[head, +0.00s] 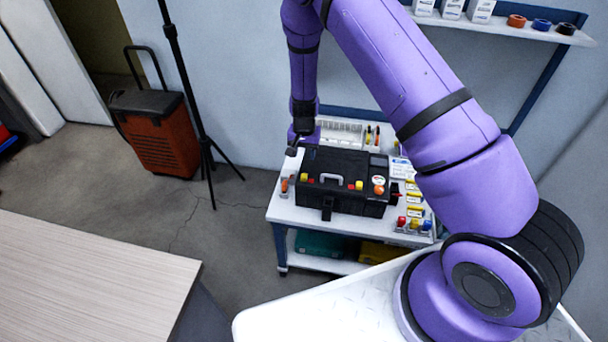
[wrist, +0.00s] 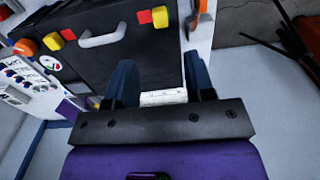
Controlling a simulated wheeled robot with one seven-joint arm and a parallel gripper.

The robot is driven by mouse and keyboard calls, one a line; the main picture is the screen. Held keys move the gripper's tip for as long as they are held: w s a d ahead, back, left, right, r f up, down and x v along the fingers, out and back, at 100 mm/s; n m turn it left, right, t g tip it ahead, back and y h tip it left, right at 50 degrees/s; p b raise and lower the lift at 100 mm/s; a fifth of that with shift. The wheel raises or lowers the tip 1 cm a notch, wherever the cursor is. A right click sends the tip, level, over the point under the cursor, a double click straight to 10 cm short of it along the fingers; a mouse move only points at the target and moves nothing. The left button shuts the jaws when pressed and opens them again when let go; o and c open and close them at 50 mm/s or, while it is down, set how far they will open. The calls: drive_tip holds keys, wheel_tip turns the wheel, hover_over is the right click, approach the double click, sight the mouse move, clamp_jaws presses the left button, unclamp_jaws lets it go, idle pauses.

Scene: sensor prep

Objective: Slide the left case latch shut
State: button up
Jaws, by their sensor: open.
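The black case (head: 345,165) stands on the white cart, with a grey handle (head: 331,178) and small red and yellow blocks near its front edge. A dark latch-like piece (head: 327,207) hangs on its front face; I cannot tell whether it is the left latch or whether it is shut. My gripper (head: 292,150) is at the case's back left corner. In the wrist view my gripper (wrist: 160,65) is open, its two dark fingers over the black case (wrist: 110,60) near its edge. Nothing shows held between them. Finger contact is unclear.
The white cart (head: 281,212) holds several small coloured items right of the case. An orange knob (head: 379,190) sits at the case's front right. A tripod (head: 207,150) and a red-and-black wheeled box (head: 158,132) stand left. A wooden table (head: 90,280) is nearer.

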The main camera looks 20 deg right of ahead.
sight(304, 175)
wheel_tip(304, 175, down, 11)
drive_tip(key=shift+r, duration=0.15)
idle(0.4)
drive_tip(key=shift+c, duration=0.2)
